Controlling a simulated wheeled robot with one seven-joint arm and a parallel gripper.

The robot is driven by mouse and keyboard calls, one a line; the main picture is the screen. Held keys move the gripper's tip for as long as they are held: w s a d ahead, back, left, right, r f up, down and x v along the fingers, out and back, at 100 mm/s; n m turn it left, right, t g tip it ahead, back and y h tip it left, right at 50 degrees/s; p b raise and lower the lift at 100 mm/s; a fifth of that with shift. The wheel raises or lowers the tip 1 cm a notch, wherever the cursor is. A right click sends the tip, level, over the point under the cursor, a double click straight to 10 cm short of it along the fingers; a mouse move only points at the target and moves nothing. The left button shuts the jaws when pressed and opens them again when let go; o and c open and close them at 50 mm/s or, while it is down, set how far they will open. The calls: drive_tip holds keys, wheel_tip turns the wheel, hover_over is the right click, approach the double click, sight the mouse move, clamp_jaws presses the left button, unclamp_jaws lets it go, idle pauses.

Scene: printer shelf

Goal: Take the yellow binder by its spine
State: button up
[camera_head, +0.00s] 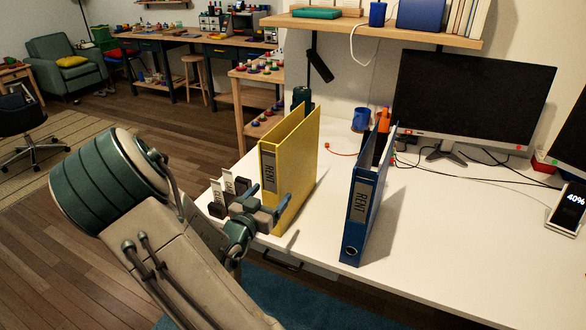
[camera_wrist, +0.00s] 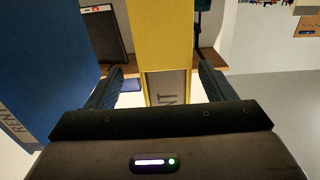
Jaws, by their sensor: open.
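The yellow binder (camera_head: 295,165) stands upright on the white desk, its spine with a RENT label facing my arm. My gripper (camera_head: 268,197) is open at the lower part of this spine. In the wrist view, the yellow binder (camera_wrist: 160,40) shows between the two open fingers of my gripper (camera_wrist: 158,82), one finger on each side with gaps. Whether a finger touches it I cannot tell. The lower spine is partly hidden behind my gripper in both views.
A blue binder (camera_head: 361,205) labelled RENT stands upright to the right, and it fills the left of the wrist view (camera_wrist: 45,65). Small label holders (camera_head: 226,192) stand left of my gripper. A monitor (camera_head: 470,100) and a blue mug (camera_head: 361,119) are behind. The desk's right front is clear.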

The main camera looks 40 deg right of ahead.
sight(293, 167)
drive_tip(key=x, duration=0.6)
drive_tip(key=shift+w+p, duration=0.35)
drive_tip(key=shift+w, duration=0.05)
drive_tip(key=shift+r, duration=0.1)
drive_tip(key=c, duration=1.4)
drive_tip(key=shift+r, duration=0.15)
